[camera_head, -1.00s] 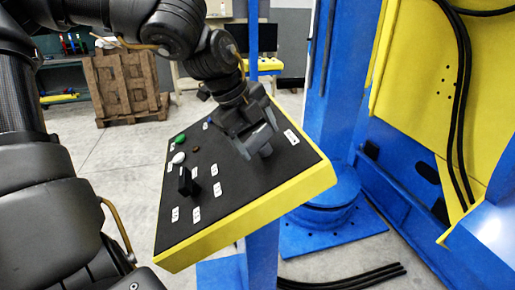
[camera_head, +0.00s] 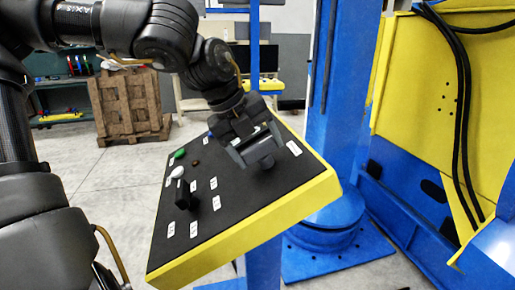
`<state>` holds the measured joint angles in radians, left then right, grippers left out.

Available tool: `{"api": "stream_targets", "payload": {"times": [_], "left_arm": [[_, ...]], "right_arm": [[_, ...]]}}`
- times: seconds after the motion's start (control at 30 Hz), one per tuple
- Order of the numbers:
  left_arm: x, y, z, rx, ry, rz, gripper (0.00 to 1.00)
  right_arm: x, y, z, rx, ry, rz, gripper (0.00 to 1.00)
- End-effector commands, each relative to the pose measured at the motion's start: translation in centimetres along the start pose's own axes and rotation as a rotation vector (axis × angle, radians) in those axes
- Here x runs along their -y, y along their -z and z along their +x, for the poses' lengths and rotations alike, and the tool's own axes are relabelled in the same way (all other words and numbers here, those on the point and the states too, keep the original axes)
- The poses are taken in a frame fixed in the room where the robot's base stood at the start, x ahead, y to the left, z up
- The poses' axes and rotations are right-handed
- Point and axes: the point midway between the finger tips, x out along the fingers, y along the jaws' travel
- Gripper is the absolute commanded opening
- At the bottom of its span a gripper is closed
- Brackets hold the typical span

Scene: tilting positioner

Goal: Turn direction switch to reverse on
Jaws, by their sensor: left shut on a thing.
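The control panel (camera_head: 232,205) is a tilted black plate with a yellow edge (camera_head: 250,232). A black switch knob (camera_head: 266,162) stands on its upper right part, between the fingers of my left gripper (camera_head: 258,150). The gripper is shut on this knob and hides most of it. A second black switch knob (camera_head: 185,195) stands free at the lower left of the panel. The white labels by the knobs are too small to read, so I cannot tell the knob's setting. My right gripper is not in view.
A green button (camera_head: 180,154), a white button (camera_head: 177,172) and a small dark brown one (camera_head: 195,162) sit at the panel's upper left. A blue column (camera_head: 340,110) stands behind right, beside large yellow machinery (camera_head: 420,100). Wooden pallets (camera_head: 127,103) stand at the back left.

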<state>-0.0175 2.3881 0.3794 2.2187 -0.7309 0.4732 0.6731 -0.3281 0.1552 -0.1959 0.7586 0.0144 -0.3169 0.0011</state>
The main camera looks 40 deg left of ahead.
Motion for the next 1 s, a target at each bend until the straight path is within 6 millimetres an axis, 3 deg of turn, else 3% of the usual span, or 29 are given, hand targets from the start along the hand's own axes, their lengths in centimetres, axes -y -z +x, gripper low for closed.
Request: {"api": "stream_targets", "payload": {"times": [0.27,0.3,0.43,0.77,1.0], "left_arm": [[-0.1,0.1,0.0,-0.001,-0.002,0.004,0.50],[-0.1,0.1,0.0,-0.001,-0.002,0.004,0.77],[0.0,0.1,0.0,-0.001,-0.001,0.003,0.94],[0.0,0.0,-0.2,0.000,0.000,0.002,0.95],[0.1,0.0,-3.9,0.003,0.005,0.003,0.95]], "right_arm": [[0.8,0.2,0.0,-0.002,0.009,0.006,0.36],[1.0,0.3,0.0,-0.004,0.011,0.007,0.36],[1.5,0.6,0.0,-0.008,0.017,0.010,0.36],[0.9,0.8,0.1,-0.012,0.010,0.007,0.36],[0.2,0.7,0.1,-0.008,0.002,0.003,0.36]]}}
